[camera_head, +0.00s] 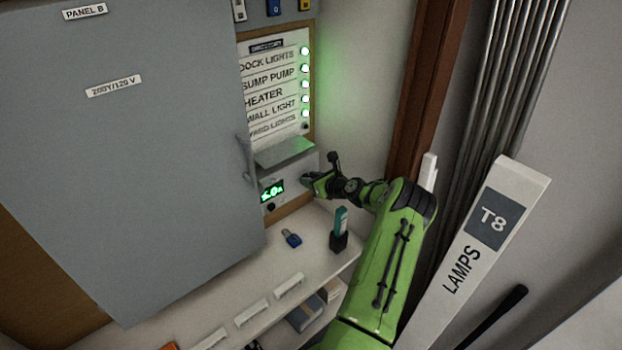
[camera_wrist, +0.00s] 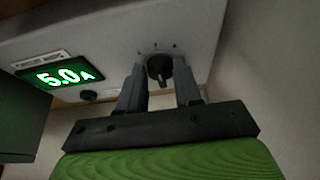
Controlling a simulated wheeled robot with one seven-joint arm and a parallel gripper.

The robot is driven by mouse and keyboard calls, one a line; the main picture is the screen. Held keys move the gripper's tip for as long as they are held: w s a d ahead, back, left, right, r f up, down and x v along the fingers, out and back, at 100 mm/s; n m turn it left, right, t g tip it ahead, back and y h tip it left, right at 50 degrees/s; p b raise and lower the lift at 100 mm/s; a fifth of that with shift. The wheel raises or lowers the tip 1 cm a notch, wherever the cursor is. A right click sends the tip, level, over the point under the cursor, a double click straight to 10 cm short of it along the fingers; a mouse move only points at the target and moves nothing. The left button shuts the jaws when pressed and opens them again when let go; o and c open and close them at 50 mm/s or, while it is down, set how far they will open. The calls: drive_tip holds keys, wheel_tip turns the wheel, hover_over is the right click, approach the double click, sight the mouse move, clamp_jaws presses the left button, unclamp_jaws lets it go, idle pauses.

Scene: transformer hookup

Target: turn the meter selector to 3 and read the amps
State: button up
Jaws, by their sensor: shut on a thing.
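The grey meter box (camera_head: 290,172) is mounted below the label board. Its green display (camera_head: 271,191) reads 5.0 A in the wrist view (camera_wrist: 66,76). The dark round selector knob (camera_wrist: 158,68) is on the box face, right of the display, with small marks above it too blurred to read. I cannot tell which number it points to. My gripper (camera_wrist: 160,76) is shut on the selector knob, one finger on each side. In the head view my gripper (camera_head: 308,180) is at the right part of the box face and hides the knob.
A grey panel door (camera_head: 150,150) fills the left. The label board (camera_head: 275,85) has several green lights. A white lamps box (camera_head: 480,240) stands right of my arm.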

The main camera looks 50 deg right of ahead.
drive_tip(key=o, duration=1)
drive_tip(key=shift+o, duration=0.2)
drive_tip(key=shift+s, duration=0.1)
drive_tip(key=v, duration=1.5)
drive_tip(key=shift+s, duration=0.3)
